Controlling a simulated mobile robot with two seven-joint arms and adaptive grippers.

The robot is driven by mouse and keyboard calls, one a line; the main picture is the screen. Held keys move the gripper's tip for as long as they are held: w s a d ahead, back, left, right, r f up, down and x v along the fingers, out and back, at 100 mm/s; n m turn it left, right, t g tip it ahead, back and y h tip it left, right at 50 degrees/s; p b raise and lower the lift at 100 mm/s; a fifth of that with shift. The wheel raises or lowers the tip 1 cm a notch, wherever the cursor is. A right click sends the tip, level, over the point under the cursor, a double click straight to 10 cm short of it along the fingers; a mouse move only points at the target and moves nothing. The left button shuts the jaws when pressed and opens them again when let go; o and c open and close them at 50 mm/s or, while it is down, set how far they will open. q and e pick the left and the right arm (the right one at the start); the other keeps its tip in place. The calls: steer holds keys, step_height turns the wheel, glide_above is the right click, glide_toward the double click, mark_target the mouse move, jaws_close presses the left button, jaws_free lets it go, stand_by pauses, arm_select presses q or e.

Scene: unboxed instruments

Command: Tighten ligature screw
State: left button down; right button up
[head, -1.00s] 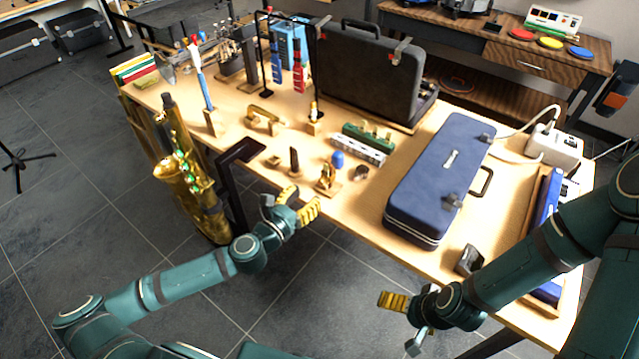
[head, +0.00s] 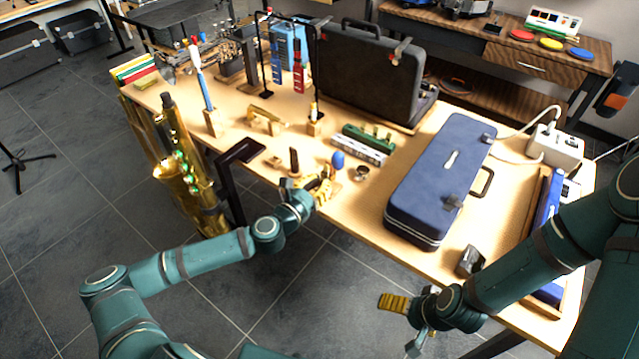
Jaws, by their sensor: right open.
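A small gold and dark piece on a wooden stand (head: 327,171) stands near the table's front edge; it may be the mouthpiece with its ligature, but the screw is too small to make out. My left gripper (head: 309,187) is at this piece and partly covers it. Whether its fingers touch or close on the piece cannot be told. A small metal ring (head: 361,173) lies to the right, beside a blue egg-shaped object (head: 338,160).
A blue case (head: 437,185) fills the right of the table, and an open black case (head: 368,75) stands behind. A saxophone (head: 188,175) stands at the left table edge.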

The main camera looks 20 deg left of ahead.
arm_select(q)
steer(key=shift+m, duration=0.3)
steer(key=m, duration=1.8)
steer(key=shift+m, duration=1.9)
